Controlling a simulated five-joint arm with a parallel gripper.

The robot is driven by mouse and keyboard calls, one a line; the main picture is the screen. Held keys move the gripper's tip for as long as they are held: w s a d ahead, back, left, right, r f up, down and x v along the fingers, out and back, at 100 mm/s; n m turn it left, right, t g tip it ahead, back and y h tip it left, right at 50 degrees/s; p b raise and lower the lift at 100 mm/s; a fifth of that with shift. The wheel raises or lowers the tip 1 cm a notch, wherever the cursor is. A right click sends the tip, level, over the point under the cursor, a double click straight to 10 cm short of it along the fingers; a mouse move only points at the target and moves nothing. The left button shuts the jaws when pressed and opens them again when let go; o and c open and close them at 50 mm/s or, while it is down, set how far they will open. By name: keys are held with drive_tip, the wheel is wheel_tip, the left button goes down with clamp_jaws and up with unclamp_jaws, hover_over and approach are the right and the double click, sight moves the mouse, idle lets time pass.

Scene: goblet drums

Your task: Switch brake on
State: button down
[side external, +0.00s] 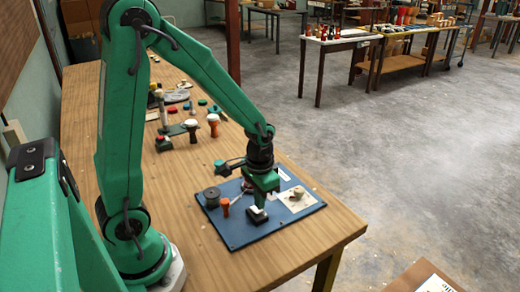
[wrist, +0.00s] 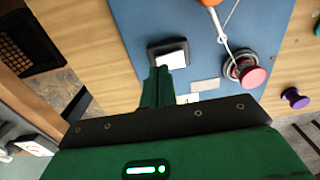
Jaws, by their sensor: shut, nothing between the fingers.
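A small black switch housing with a white top (side external: 256,215) sits on the blue board (side external: 240,235) near the table's front corner. It also shows in the wrist view (wrist: 172,53), where a label-like white strip (wrist: 205,86) lies to its right. Which thing is the brake is not marked legibly. My gripper (side external: 261,203) points down over the switch. In the wrist view its green fingers (wrist: 162,72) are together and empty, their tips at the near edge of the switch. I cannot tell whether they touch it. The rocker's tilt is unclear.
On the board are a dark round cylinder (side external: 211,197), an orange piece (side external: 225,207) and a white card (side external: 297,200) bearing a beige object. In the wrist view a red-topped round part (wrist: 252,75) stands right of my fingers. Goblet-shaped pieces (side external: 213,124) stand farther back.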

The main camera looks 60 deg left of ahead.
sight(260, 212)
drive_tip(key=shift+f, duration=1)
idle(1.5)
drive_tip(key=shift+r, duration=3.5)
drive_tip(key=shift+r, duration=0.15)
drive_tip(key=s+d+r+t, duration=0.2)
drive_tip(key=s+r+t, duration=0.3)
drive_tip(key=s+r, duration=0.4)
drive_tip(key=shift+r+t, duration=0.3)
drive_tip(key=shift+r, duration=1.95)
